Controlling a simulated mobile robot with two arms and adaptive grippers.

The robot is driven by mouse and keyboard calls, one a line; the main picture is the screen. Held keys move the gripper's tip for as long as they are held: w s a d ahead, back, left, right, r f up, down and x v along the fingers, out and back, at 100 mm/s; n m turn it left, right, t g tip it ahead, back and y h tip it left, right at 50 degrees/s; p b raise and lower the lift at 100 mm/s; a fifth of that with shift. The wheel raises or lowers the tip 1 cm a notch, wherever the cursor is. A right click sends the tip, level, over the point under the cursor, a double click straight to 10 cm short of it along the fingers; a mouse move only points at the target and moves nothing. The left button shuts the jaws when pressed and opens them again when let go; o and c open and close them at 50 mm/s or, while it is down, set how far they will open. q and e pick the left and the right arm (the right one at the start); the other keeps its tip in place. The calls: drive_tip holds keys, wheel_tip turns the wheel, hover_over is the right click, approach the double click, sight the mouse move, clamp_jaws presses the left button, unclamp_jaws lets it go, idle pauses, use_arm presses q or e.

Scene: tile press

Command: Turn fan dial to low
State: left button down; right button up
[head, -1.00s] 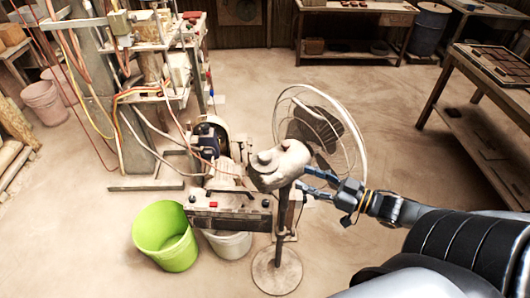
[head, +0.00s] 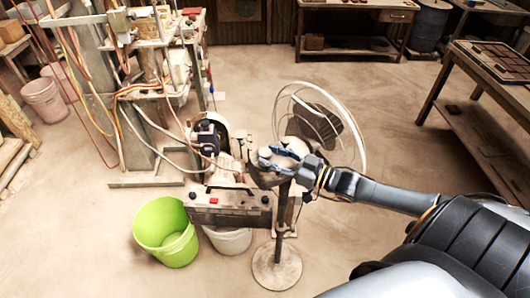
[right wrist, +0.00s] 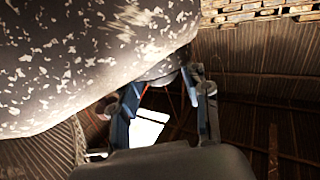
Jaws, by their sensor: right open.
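The standing fan has a round wire cage (head: 352,150), a thin pole (head: 279,245) and a round base (head: 277,270). My right gripper (head: 268,158) is open at the fan's motor housing and hides much of it in the head view. In the right wrist view, the speckled housing (right wrist: 75,65) fills the upper left. A small round grey part, perhaps the dial (right wrist: 160,78), shows between the open fingertips of my right gripper (right wrist: 160,90). I cannot tell whether they touch it, and its setting is not readable. My left gripper is not in view.
The tile press (head: 150,95) with hoses stands at left. A box with a red button (head: 228,208) is just left of the fan pole. A green bucket (head: 165,230) and a white bucket (head: 228,240) stand below it. A table (head: 470,110) stands at right. The floor between is clear.

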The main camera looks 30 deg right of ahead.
drive_tip(key=shift+x, duration=1.3)
drive_tip(key=c, duration=0.9)
drive_tip(key=shift+r+m+t+h+p, duration=0.15)
drive_tip(key=shift+m+t+h+p, duration=0.2)
drive_tip(key=shift+p, duration=0.4)
drive_tip(key=m+t+h+p, duration=0.1)
drive_tip(key=m+h+p, duration=0.2)
drive_tip(key=h+p, duration=0.2)
drive_tip(key=m+h+p, duration=0.1)
drive_tip(key=m+h, duration=0.1)
drive_tip(key=h, duration=0.1)
drive_tip(key=shift+m+t+h, duration=0.25)
drive_tip(key=shift+h, duration=0.1)
drive_tip(key=shift+m+h, duration=1.2)
drive_tip(key=shift+h, duration=0.6)
drive_tip(key=shift+m+g+h, duration=0.3)
drive_tip(key=shift+g, duration=0.1)
